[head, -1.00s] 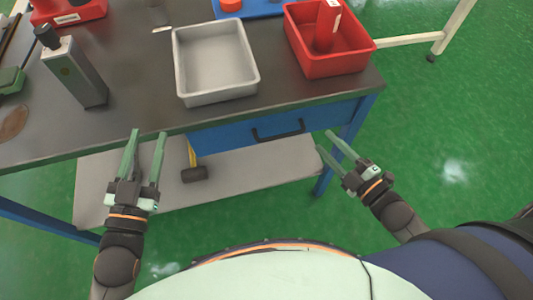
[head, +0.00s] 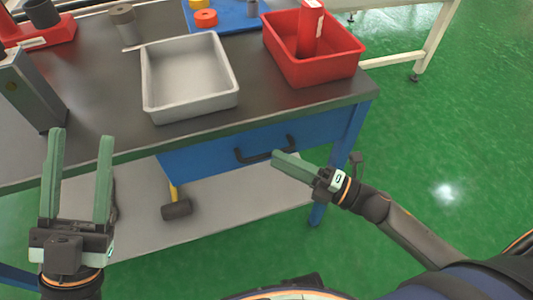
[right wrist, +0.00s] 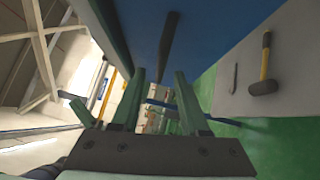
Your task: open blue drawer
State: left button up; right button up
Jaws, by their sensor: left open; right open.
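The blue drawer (head: 210,157) sits under the dark tabletop, its front looking flush with the bench. Its black bar handle (head: 265,148) is on the front; in the right wrist view the handle (right wrist: 168,48) runs along the blue front (right wrist: 225,30). My right gripper (head: 280,160) is open just in front of the handle, fingers pointing at it. In the right wrist view the right gripper's fingers (right wrist: 160,75) are apart, with the handle ahead between their tips. Whether they touch it I cannot tell. My left gripper (head: 80,135) is open and empty near the table's front edge at left.
A grey tray (head: 150,100) and a red bin (head: 340,66) stand on the tabletop (head: 110,65). A hammer (head: 177,210) lies on the lower shelf (head: 240,190). A blue table leg (head: 335,165) stands right of the drawer. Green floor (head: 450,130) is free at right.

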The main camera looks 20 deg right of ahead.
aim_at(267, 153)
jog(key=shift+x, duration=2.1)
grip_shut()
